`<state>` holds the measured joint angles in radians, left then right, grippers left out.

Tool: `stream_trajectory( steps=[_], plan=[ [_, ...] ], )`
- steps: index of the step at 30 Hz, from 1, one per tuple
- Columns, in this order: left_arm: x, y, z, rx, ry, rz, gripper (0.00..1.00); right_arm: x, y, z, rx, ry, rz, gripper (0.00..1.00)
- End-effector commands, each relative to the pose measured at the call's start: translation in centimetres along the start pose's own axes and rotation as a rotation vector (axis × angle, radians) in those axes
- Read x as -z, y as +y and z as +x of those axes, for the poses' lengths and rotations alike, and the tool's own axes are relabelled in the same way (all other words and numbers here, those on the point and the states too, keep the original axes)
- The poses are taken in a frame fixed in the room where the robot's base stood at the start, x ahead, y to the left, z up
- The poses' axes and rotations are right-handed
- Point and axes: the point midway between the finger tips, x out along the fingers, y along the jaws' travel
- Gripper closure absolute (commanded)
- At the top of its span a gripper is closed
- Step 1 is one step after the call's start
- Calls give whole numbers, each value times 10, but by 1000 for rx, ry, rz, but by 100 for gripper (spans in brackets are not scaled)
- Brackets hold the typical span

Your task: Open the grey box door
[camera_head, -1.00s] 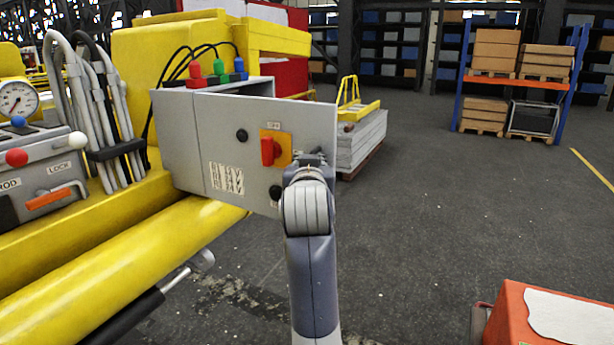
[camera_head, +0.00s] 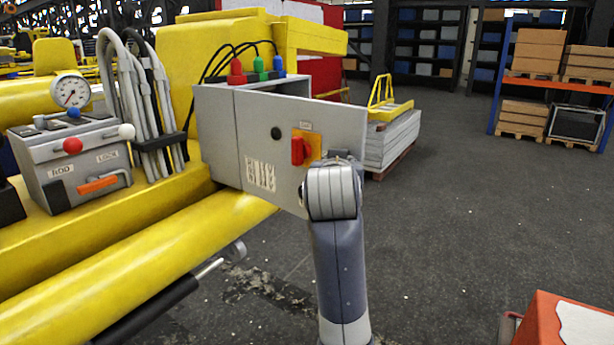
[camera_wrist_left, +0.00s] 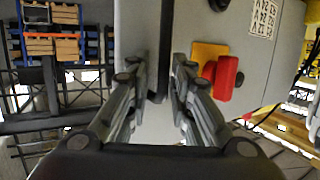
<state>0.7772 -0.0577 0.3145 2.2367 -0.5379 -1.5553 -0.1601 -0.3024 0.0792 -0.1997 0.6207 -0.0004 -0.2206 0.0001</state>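The grey box (camera_head: 215,130) sits on the yellow boom at centre-left in the head view. Its door (camera_head: 285,170) stands partly open, its free right edge out past the box body. The door carries a red switch on a yellow plate (camera_head: 303,148), a black knob and a printed label. My left arm rises in front of the door's lower right, and its wrist hides the fingers there. In the left wrist view my left gripper (camera_wrist_left: 156,80) has its fingers apart on either side of the dark door handle (camera_wrist_left: 161,45), with gaps visible. My right gripper is not in view.
Red, green and blue connectors (camera_head: 257,68) with cables top the box. A control unit (camera_head: 75,165) with levers and a gauge stands left, beside grey hoses (camera_head: 140,95). A stacked pallet (camera_head: 392,140) lies behind the door. An orange object (camera_head: 545,320) is at lower right.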

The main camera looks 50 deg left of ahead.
Motion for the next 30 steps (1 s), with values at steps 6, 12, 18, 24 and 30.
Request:
stream_trajectory(
  steps=[6,12,18,24,30],
  plan=[
    [9,-14,-16,7,33,-10,82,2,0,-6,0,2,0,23],
    [5,-23,-26,8,32,-10,82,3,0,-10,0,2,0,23],
    [2,-32,-36,10,32,-10,82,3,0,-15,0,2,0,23],
    [-1,-41,-47,10,32,-11,82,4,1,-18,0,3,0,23],
    [-4,-50,-57,11,32,-10,82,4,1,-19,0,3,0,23]
  ],
)
